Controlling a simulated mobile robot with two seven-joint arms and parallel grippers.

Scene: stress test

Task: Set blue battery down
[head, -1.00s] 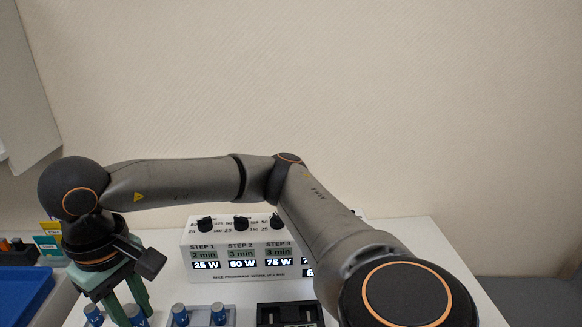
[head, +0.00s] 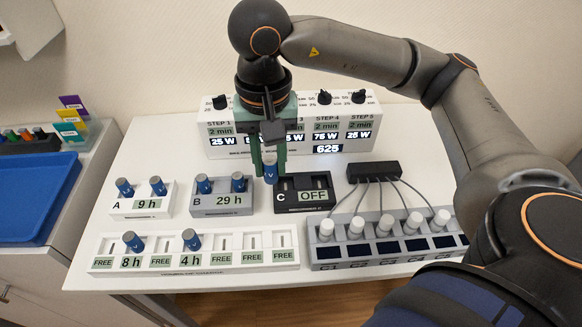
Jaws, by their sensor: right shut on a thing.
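My right gripper (head: 270,168) points down with its green fingers shut on a blue battery (head: 270,174). The battery is upright, at the left edge of the black charger C (head: 292,203), which reads OFF. I cannot tell whether the battery touches the charger. Other blue batteries stand in charger A (head: 141,208), in charger B (head: 222,205) and in the long white rack (head: 196,264), which has two of them and several slots marked FREE. My left gripper is not in view.
A white step panel (head: 222,143) stands at the back of the white table. A grey station (head: 390,247) with several white-capped cylinders and cables from a black hub (head: 374,171) is at right. A blue tray (head: 35,191) is at far left.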

